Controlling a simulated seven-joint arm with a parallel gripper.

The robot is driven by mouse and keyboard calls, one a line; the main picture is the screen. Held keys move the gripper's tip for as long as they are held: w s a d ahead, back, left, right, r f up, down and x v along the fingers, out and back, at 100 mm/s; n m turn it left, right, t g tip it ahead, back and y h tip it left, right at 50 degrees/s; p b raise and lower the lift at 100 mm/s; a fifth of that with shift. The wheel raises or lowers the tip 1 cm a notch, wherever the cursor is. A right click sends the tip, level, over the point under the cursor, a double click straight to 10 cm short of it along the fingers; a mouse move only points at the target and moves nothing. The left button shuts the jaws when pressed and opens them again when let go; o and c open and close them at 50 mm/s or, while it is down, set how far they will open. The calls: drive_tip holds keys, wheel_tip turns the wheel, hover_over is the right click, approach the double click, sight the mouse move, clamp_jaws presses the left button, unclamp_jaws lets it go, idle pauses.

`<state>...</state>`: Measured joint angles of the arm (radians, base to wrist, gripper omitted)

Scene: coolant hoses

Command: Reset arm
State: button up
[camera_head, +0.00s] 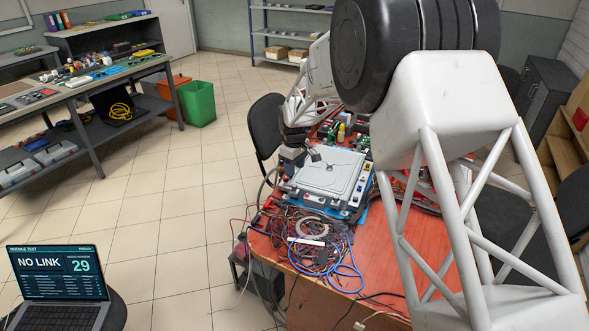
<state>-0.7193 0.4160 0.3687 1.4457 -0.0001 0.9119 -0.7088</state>
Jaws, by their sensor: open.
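My gripper (303,154) hangs over the back left corner of a flat pale grey module on the red table. Its jaws are small and dark in this view, and nothing shows held between them. My white lattice arm fills the right side and hides part of the table. The grey module (325,174) lies flat, with connectors along its front and right edges. I cannot make out any coolant hose clearly. I cannot tell whether the gripper touches the module.
A tangle of cables (312,240) covers the red table (300,292) in front of the module. A black chair (268,125) stands behind left. A laptop (58,285) at lower left reads "NO LINK" and 29. Tiled floor is open at left.

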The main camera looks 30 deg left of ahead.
idle(0.4)
drive_tip(key=s+d+r+m, duration=0.3)
drive_tip(key=d+r, duration=0.4)
drive_tip(key=d, duration=0.6)
drive_tip(key=s+d+r+m+t, duration=0.1)
drive_tip(key=s+d+r+m, duration=0.15)
drive_tip(key=d+r, duration=0.75)
drive_tip(key=s+d+r+m, duration=0.2)
drive_tip(key=s+d+r, duration=0.25)
drive_tip(key=d, duration=1.05)
drive_tip(key=s+d+r+m+t, duration=0.1)
drive_tip(key=s+d+r+m, duration=0.1)
drive_tip(key=s+d, duration=0.5)
drive_tip(key=s+d+r+m, duration=0.2)
drive_tip(key=s+d+m, duration=0.1)
drive_tip(key=s+d, duration=0.4)
drive_tip(key=s+d+f+m, duration=0.1)
drive_tip(key=s+d+m, duration=0.1)
drive_tip(key=s+d, duration=0.3)
drive_tip(key=s+d+f+m, duration=0.2)
drive_tip(key=s+d, duration=0.3)
drive_tip(key=s, duration=0.6)
drive_tip(key=shift+s+f+t, duration=0.15)
drive_tip(key=shift+s+t, duration=0.15)
drive_tip(key=shift+s, duration=0.05)
